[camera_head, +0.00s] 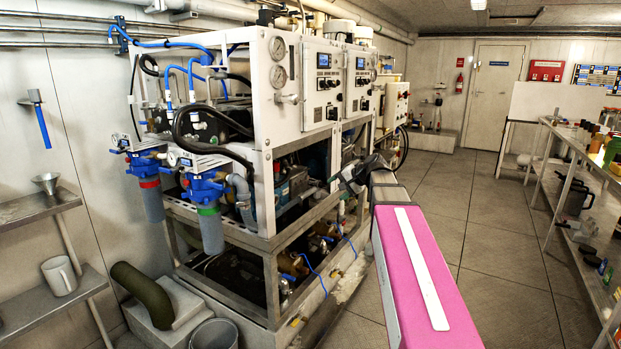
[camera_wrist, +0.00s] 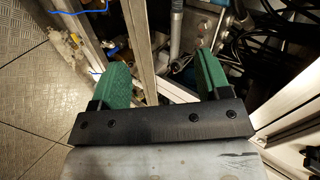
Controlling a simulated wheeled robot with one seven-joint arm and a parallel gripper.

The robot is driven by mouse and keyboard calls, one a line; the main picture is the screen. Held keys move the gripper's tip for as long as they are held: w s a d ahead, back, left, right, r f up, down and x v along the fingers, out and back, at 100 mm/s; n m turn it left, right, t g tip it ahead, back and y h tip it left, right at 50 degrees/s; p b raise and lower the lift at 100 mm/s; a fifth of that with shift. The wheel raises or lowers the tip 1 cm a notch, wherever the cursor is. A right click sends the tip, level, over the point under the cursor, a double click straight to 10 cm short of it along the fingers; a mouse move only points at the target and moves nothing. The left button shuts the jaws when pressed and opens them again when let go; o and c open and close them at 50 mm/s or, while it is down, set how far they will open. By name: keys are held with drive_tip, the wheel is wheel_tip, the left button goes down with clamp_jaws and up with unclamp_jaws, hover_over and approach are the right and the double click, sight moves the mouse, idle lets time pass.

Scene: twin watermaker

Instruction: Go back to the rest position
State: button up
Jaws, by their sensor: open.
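My gripper shows in the wrist view (camera_wrist: 160,85) with its two green fingers wide apart and nothing between them. In the head view my pink arm reaches forward, and my gripper (camera_head: 350,180) is small and dark at its far end, by the right side of the watermaker (camera_head: 262,190). The wrist view shows the machine's metal frame bar (camera_wrist: 143,50) beyond the fingers, with pipes and hoses behind it. I cannot tell whether a finger touches the frame.
A shelf unit (camera_head: 572,155) with bottles and jugs lines the right side. Tiled floor (camera_head: 435,190) lies open between it and the machine. At left are a wall shelf (camera_head: 40,208) with a funnel, a white mug (camera_head: 59,276) and a bucket (camera_head: 214,334).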

drive_tip(key=s+f+n+g+h, duration=0.3)
drive_tip(key=s+f, duration=0.8)
drive_tip(key=f, duration=0.5)
drive_tip(key=s+f+n+g+h, duration=0.2)
drive_tip(key=s+f+h, duration=0.3)
drive_tip(key=s+f, duration=0.7)
wheel_tip(320, 180, down, 4)
drive_tip(key=shift+s+r+n+g, duration=0.1)
drive_tip(key=shift+s+n+g, duration=0.1)
drive_tip(key=shift+n+g, duration=0.35)
drive_tip(key=shift+d, duration=0.15)
